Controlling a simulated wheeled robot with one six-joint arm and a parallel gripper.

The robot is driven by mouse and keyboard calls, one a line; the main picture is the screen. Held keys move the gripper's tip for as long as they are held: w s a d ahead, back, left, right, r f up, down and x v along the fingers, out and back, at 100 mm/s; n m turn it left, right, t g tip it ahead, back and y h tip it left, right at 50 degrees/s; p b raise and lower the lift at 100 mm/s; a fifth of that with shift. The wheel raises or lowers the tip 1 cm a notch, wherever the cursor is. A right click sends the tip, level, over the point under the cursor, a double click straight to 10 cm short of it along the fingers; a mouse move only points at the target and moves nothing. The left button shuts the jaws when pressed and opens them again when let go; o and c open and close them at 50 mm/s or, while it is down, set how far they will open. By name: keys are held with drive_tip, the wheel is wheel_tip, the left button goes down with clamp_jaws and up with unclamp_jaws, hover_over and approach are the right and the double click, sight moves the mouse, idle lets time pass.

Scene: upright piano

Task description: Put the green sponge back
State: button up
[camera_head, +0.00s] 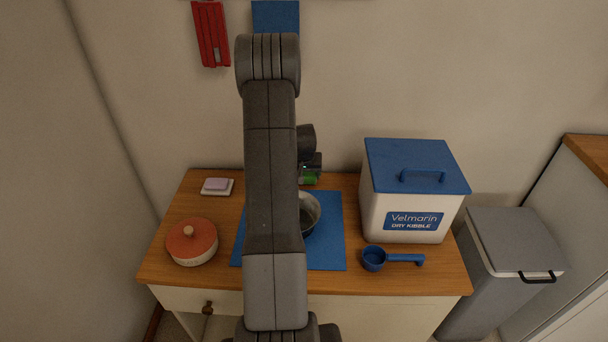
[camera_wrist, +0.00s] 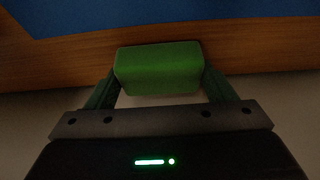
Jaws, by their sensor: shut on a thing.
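The green sponge (camera_wrist: 158,68) is a small block between the two fingers of my gripper (camera_wrist: 160,80) in the wrist view. The fingers are shut on its two sides. In the head view, a bit of the green sponge (camera_head: 309,180) shows just right of my arm, near the back edge of the cabinet top, behind the blue mat (camera_head: 328,254). My arm hides most of the gripper there. I cannot tell whether the sponge touches the wood.
A metal bowl (camera_head: 311,213) sits on the mat, partly hidden by my arm. The soap dish (camera_head: 217,187) and red-lidded pot (camera_head: 192,242) stand left. The kibble bin (camera_head: 410,200) and blue scoop (camera_head: 385,259) are right. The wall is close behind.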

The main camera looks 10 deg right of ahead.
drive_tip(key=shift+f, duration=0.15)
drive_tip(key=shift+f, duration=0.15)
drive_tip(key=o, duration=1)
drive_tip(key=shift+c, duration=0.2)
drive_tip(key=shift+r, duration=0.35)
drive_tip(key=v, duration=1.1)
drive_tip(key=shift+s+r, duration=0.2)
drive_tip(key=shift+r, duration=0.05)
drive_tip(key=shift+o, duration=0.2)
drive_tip(key=shift+a, duration=0.1)
